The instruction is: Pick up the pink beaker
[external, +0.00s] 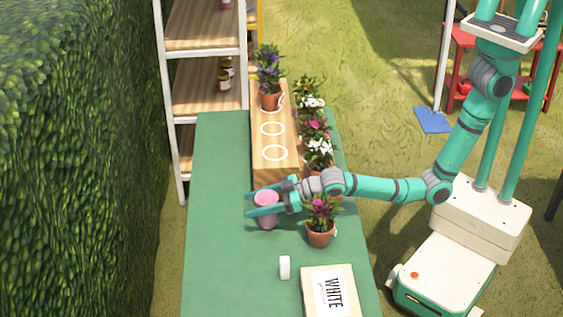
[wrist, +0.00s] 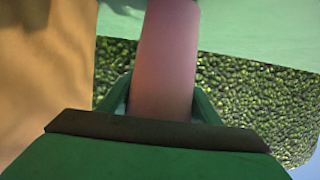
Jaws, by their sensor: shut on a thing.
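The pink beaker (external: 266,208) is on or just above the green table (external: 215,210), near its middle; I cannot tell whether its base touches the table. My gripper (external: 264,201) reaches in from the right, with its teal fingers on either side of the beaker, shut on it. In the wrist view the beaker (wrist: 166,60) fills the space between the fingers of my gripper (wrist: 160,98) and looks slightly tilted there.
A wooden planter block (external: 273,165) with white rings stands behind the gripper, bearing a potted plant (external: 270,75). Several potted flowers line its right side. One pot (external: 320,228) stands close below my arm. A white item (external: 285,267) and a WHITE box (external: 331,293) lie in front. The table's left side is clear.

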